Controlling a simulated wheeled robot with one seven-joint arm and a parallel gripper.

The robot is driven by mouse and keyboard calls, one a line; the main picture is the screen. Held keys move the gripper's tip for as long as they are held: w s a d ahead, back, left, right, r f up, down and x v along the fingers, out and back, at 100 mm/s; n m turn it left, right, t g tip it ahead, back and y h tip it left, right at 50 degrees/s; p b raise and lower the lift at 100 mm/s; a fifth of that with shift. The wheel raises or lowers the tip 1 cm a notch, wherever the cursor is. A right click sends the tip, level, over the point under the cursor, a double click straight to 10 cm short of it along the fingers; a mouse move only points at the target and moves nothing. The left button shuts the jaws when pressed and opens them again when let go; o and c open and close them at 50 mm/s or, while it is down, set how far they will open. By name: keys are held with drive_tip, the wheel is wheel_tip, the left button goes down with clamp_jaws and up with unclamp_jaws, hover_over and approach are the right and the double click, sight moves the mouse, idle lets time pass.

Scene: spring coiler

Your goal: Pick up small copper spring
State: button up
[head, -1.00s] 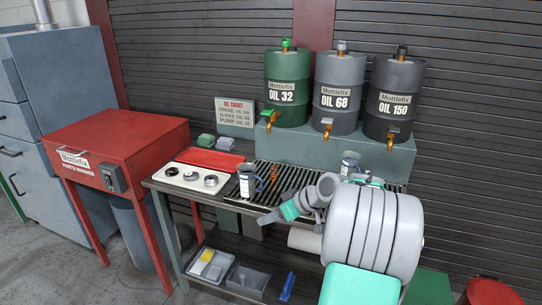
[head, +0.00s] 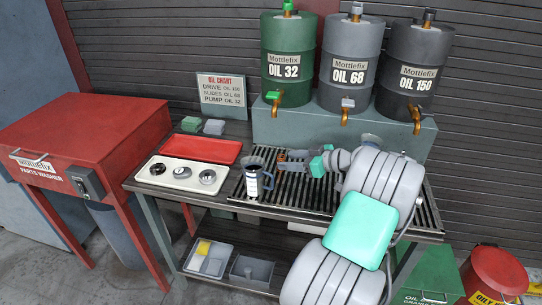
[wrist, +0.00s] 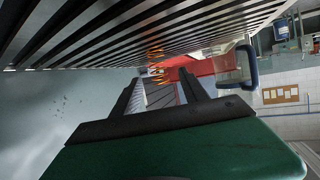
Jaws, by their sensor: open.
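Copper-orange coils of the spring (wrist: 155,52) show in the wrist view, beneath the slatted grate, which appears at the top of that picture. They lie ahead of my gripper (wrist: 158,80), roughly in line with the gap between its two fingers. I cannot tell whether the coils are one spring or two. In the head view, a small orange bit of the spring (head: 281,156) shows at the tips of my gripper (head: 284,159), low over the grate (head: 310,190). The fingers are apart, and I see no grip on the coils.
A mug with a blue handle (head: 257,181) stands close left of my gripper; its handle (wrist: 238,70) shows in the wrist view. A red tray (head: 213,149) and a white tray with round parts (head: 160,179) lie further left. Oil drums (head: 347,65) stand behind on a stand.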

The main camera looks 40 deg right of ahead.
sight(273, 166)
drive_tip(key=x, duration=0.7)
drive_tip(key=shift+w+r, duration=0.15)
drive_tip(key=shift+w, duration=0.05)
drive_tip(key=shift+c, duration=0.5)
clamp_jaws()
